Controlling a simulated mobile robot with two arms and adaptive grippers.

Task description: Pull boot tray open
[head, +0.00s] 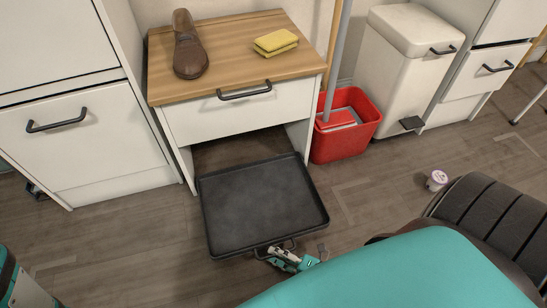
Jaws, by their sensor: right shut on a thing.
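The boot tray (262,207) is a dark, shallow, rimmed tray low at the floor. It extends well out in front of the small white bench with a wooden top. Its rear end is at the open space under the bench, and it is empty. A dark handle (275,246) is at its front edge. My right gripper (284,257) is shut on this handle, and the teal arm partly hides the area in front of it. My left gripper does not show; only a teal and white part of me is at the lower left.
A red bucket (345,125) stands right of the bench, beside a white pedal bin (400,70). A small white-purple container (437,180) lies on the floor. Floor left of the tray is clear.

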